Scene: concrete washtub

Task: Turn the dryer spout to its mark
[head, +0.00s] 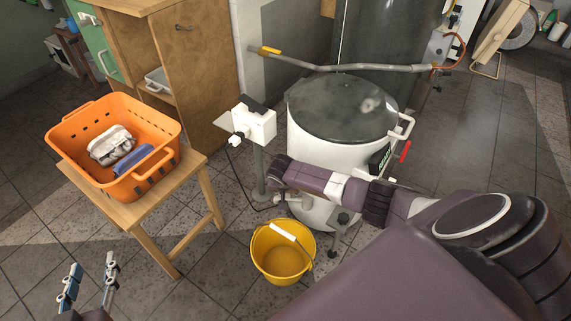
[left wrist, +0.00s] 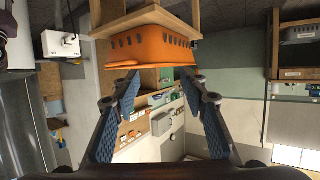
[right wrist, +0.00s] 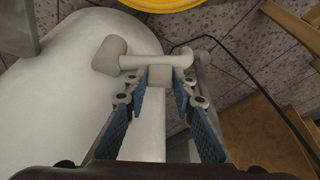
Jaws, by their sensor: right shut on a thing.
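The dryer (head: 338,150) is a white drum with a dark round lid, standing on the floor in the head view. Its pale spout (right wrist: 145,61) shows in the right wrist view as a short bar with a thick rounded left end, beside the white drum wall. My right gripper (right wrist: 162,77) is shut on the spout's short stub. In the head view my right arm reaches across the dryer's front and hides most of the spout. I cannot make out the mark. My left gripper (head: 88,285) is open and empty at the lower left; it also shows in the left wrist view (left wrist: 161,82).
A yellow bucket (head: 268,262) stands on the floor below the dryer's front. An orange basket (head: 72,150) holding items sits on a wooden stool (head: 190,172) to the left. A white box on a post (head: 256,128) stands beside the dryer. A grey pipe (head: 340,68) runs above the lid.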

